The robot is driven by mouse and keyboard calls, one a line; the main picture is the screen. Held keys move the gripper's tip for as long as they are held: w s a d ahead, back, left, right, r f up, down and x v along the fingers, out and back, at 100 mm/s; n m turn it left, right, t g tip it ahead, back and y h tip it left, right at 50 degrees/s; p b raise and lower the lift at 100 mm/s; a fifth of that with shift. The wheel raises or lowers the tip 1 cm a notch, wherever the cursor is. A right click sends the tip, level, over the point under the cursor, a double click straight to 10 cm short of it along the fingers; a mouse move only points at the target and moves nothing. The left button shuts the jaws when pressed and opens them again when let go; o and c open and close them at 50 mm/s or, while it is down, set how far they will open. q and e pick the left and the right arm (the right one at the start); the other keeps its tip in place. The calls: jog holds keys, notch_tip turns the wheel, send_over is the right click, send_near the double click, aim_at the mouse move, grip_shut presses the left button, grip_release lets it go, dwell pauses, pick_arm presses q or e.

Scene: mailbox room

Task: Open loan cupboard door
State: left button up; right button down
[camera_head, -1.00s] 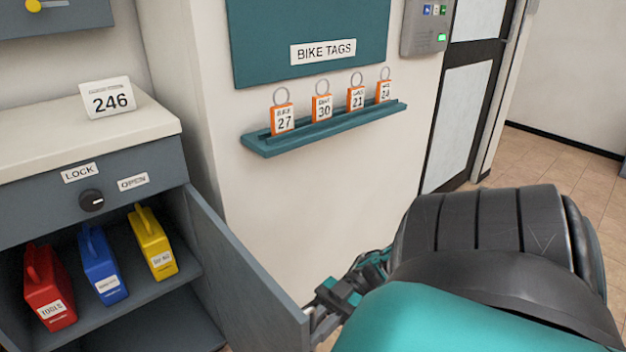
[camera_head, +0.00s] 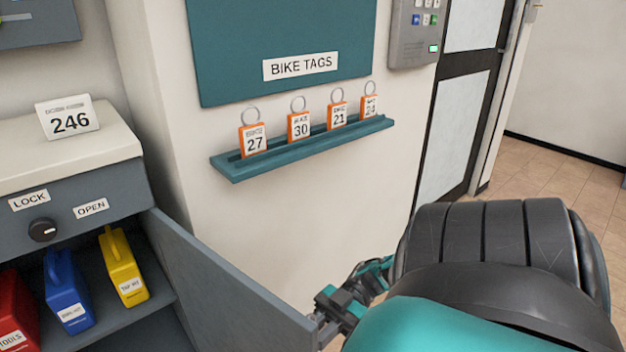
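The grey loan cupboard (camera_head: 70,205) stands at the left. Its door (camera_head: 225,290) is swung open to the right, showing the shelf inside. A black knob (camera_head: 42,230) sits on the cupboard front between the LOCK and OPEN labels. My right gripper (camera_head: 328,318) is at the door's outer edge, low in the middle of the view. My arm hides part of it, and its fingers are too obscured to tell whether they are closed on the door. My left gripper is not in view.
Inside the cupboard are a red case (camera_head: 15,312), a blue case (camera_head: 67,292) and a yellow case (camera_head: 122,267). A 246 sign (camera_head: 68,117) stands on top. A teal shelf (camera_head: 300,150) with orange bike tags is on the wall behind. Open floor (camera_head: 560,180) lies at the right.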

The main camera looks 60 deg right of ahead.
dwell(0.4)
jog(key=c, duration=1.3)
grip_release()
jog(key=shift+d, duration=0.2)
pick_arm(q)
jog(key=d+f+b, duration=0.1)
jog(key=b, duration=0.2)
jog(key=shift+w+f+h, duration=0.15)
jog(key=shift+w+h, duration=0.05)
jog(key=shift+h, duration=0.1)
pick_arm(e)
jog(key=v, duration=1.2)
jog(key=shift+s+d+f, duration=0.1)
jog(key=shift+s+d, duration=0.05)
jog(key=shift+d, duration=0.2)
